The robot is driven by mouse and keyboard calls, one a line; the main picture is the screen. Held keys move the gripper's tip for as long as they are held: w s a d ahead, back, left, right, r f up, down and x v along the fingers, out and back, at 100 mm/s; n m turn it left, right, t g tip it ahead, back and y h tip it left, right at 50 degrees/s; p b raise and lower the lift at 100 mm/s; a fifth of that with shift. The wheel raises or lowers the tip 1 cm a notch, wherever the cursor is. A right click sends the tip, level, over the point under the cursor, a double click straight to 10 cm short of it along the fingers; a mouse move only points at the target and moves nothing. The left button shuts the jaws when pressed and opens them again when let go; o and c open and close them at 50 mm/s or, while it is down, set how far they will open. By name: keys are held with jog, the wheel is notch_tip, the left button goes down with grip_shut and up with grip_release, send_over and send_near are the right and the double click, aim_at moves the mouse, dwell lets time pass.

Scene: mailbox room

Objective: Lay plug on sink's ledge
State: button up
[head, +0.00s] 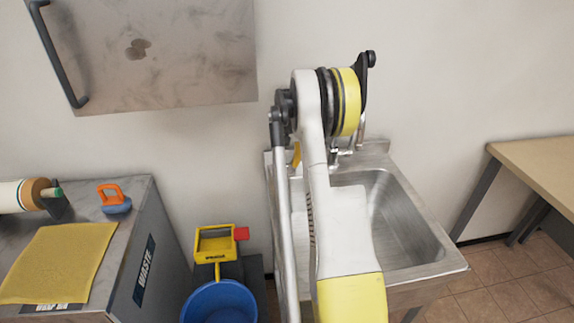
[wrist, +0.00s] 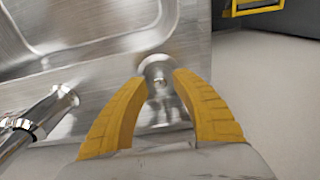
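The plug (wrist: 158,68) is a small shiny metal disc with a knob, at the tips of my gripper's yellow fingers in the wrist view. My gripper (wrist: 161,82) is partly closed, with the plug between its fingertips, and appears shut on it. The plug is over the corner of the sink's ledge (wrist: 105,72), beside the faucet (wrist: 45,112). I cannot tell whether it touches the ledge. In the head view, the metal sink (head: 405,220) stands against the wall. A yellow finger of my gripper (head: 296,155) shows at its back left; my arm hides the plug there.
A yellow mop wringer (head: 214,242) and a blue bucket (head: 219,302) stand left of the sink. A waste cabinet (head: 160,225) carries a yellow cloth (head: 60,262) and an orange-handled tool (head: 113,197). A wooden table (head: 545,165) stands at the right.

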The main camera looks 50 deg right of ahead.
aim_at(287, 165)
notch_tip(287, 165, up, 12)
jog(key=p, duration=0.3)
jog(key=shift+s+a+p, duration=0.2)
jog(key=shift+s+p, duration=0.05)
jog(key=shift+p, duration=0.1)
jog(key=shift+f, duration=0.15)
dwell(0.8)
